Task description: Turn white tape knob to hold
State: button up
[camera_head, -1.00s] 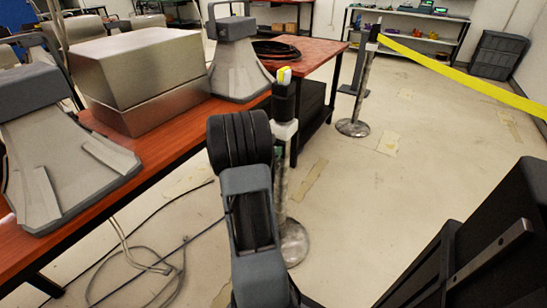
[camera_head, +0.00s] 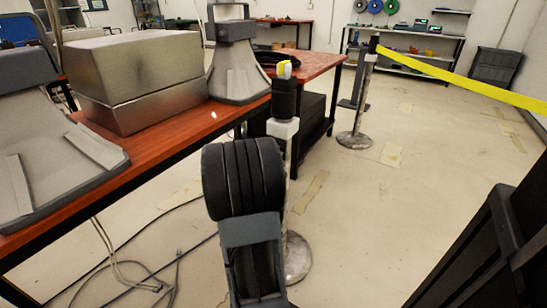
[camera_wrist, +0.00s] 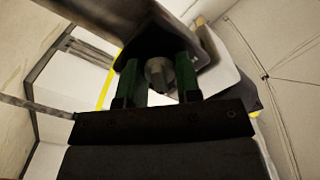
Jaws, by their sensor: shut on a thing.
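A post stands in front of me with a black head (camera_head: 284,100), a white collar (camera_head: 282,128) and a yellow-and-white top (camera_head: 285,68). My arm covers part of it in the head view. In the wrist view my gripper (camera_wrist: 158,80) has its two green fingers on either side of a small greyish round knob (camera_wrist: 160,70), under a dark overhanging part, and is shut on it. The knob's pale colour is dulled by shadow, and its setting cannot be read. The fingertips are hidden behind my arm in the head view.
A second post (camera_head: 357,105) with yellow tape (camera_head: 450,78) stands farther back. Cables (camera_head: 130,270) lie on the floor at lower left. Floor at centre right is clear.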

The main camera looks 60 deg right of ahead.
jog(key=shift+m+b, duration=0.3)
jog(key=shift+m, duration=0.2)
jog(key=o, duration=0.6)
jog(key=shift+c, duration=0.2)
jog(key=a+p, duration=0.3)
jog(key=a, duration=1.1)
jog(key=shift+p, duration=0.3)
jog(key=shift+d, duration=0.1)
